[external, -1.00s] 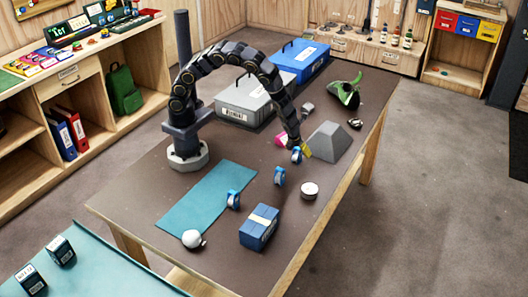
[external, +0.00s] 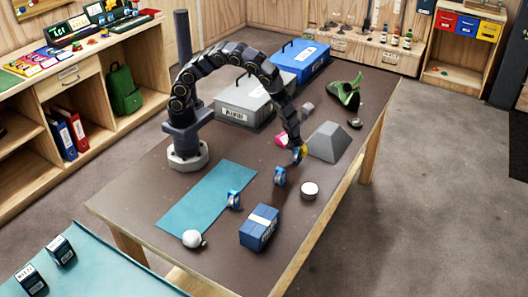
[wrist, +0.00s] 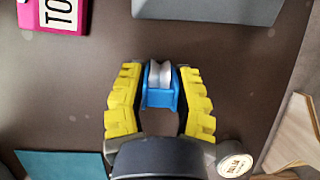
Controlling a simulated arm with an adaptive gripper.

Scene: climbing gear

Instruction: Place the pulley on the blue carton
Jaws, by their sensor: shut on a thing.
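A blue pulley with a grey wheel (wrist: 160,75) sits between the yellow fingers of my gripper (wrist: 159,84) in the wrist view. In the external view my gripper (external: 298,153) is down at the table, shut on this pulley, which is mostly hidden by the fingers. Two similar blue pulleys stand apart on the table, one nearby (external: 280,176) and one at the mat's edge (external: 233,200). The blue carton (external: 257,233) with a pale band on top stands near the table's front edge, its top bare.
A grey wedge block (external: 329,142) is close to the right of my gripper, and a pink box (wrist: 55,14) is to its left. A white round tin (external: 310,190), a teal mat (external: 195,205) and a white ball-like item (external: 192,239) lie nearer the front.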

